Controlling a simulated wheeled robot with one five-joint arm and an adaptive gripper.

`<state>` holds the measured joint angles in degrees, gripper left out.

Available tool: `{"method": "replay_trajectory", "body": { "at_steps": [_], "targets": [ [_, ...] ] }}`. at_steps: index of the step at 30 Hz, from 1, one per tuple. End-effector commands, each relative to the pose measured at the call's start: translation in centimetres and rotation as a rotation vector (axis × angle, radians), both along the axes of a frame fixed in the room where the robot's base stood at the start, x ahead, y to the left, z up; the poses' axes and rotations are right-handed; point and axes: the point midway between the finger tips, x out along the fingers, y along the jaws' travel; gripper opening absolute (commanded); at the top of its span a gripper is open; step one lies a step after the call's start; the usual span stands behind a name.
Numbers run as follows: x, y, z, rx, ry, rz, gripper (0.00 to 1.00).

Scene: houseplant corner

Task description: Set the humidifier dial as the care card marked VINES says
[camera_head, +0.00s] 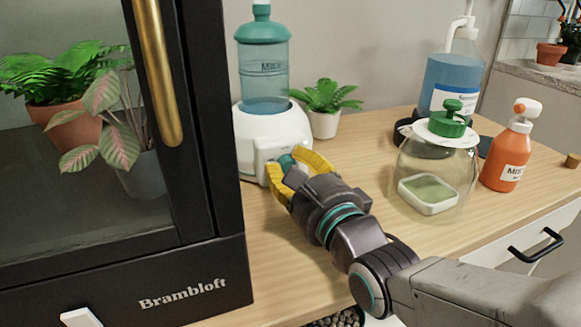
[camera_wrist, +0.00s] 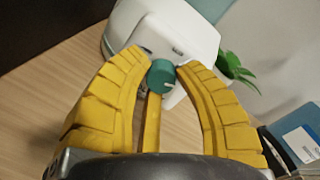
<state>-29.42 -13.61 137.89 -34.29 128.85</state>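The humidifier (camera_head: 262,130) is a white rounded base with a teal-capped clear bottle, standing on the wooden counter beside the dark cabinet. Its teal dial (camera_head: 286,162) is on the front, and a pale mark shows on it in the wrist view (camera_wrist: 161,77). My gripper (camera_head: 284,164) is at the humidifier's front. Its yellow fingertips close in on both sides of the dial and appear to touch it. A third yellow finger (camera_wrist: 152,122) is below the dial. No care card marked VINES is visible in either view.
A dark glass-fronted cabinet (camera_head: 190,275) with plants inside stands close on the left. A small potted plant (camera_head: 325,108) is behind the humidifier. A glass jar (camera_head: 437,160), an orange spray bottle (camera_head: 508,150) and a blue pump bottle (camera_head: 452,75) stand to the right.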

Motion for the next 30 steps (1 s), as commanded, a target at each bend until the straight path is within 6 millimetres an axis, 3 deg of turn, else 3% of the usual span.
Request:
{"method": "replay_trajectory", "body": {
  "at_steps": [9,22,30],
  "targets": [
    [0.01,0.01,0.06,0.001,-0.001,0.000,0.00],
    [0.02,0.05,0.20,-0.018,-0.014,0.001,0.00],
    [0.02,0.07,0.30,-0.153,-0.082,0.002,0.00]
  ]
}}
